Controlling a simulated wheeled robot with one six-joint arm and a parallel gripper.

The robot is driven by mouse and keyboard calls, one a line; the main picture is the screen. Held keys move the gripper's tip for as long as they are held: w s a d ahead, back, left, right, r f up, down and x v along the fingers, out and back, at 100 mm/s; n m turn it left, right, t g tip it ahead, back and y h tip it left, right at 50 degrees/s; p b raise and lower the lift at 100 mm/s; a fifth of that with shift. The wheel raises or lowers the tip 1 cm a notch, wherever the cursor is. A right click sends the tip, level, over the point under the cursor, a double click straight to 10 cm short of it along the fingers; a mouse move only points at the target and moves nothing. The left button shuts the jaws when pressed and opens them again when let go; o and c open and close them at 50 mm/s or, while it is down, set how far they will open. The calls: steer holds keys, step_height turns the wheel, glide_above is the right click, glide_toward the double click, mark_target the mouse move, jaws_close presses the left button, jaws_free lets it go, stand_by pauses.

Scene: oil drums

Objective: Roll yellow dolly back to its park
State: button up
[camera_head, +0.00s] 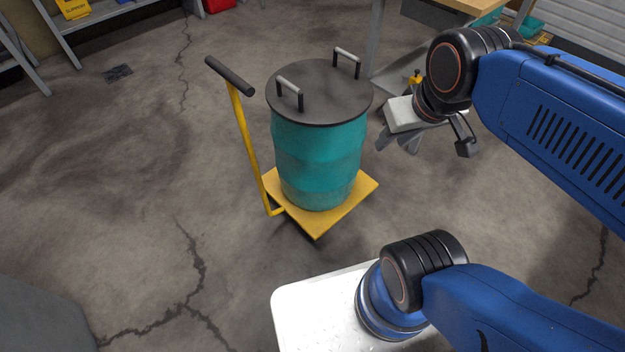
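The yellow dolly (350,205) stands on the concrete floor near the middle of the view. It has a flat yellow platform and a yellow upright on its left with a black handle bar (229,75) on top. A teal drum (318,165) with a black lid and two raised lid handles stands upright on the platform. My gripper (398,144) is to the right of the drum, apart from the drum and the handle bar. Its two grey fingers look spread, with nothing seen between them. No marked park spot can be made out.
A table (470,5) with a metal leg stands behind at the top right. Metal shelving (100,15) stands at the top left, with a yellow sign (73,8) and a red container (221,4) nearby. A floor drain (118,73) lies flat. The floor left of the dolly is clear, with cracks.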

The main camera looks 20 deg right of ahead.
steer(key=shift+o, duration=0.9)
step_height(320, 180, up, 14)
steer(key=n+g, duration=0.5)
steer(key=n, duration=0.2)
glide_above(236, 101)
steer(key=shift+w+f, duration=0.15)
steer(key=shift+w, duration=0.2)
steer(key=shift+a+n, duration=0.2)
steer(key=shift+n, duration=0.1)
steer(key=shift+f, duration=0.25)
steer(key=f, duration=1.7)
steer(key=shift+w+d, duration=0.15)
steer(key=shift+w, duration=0.05)
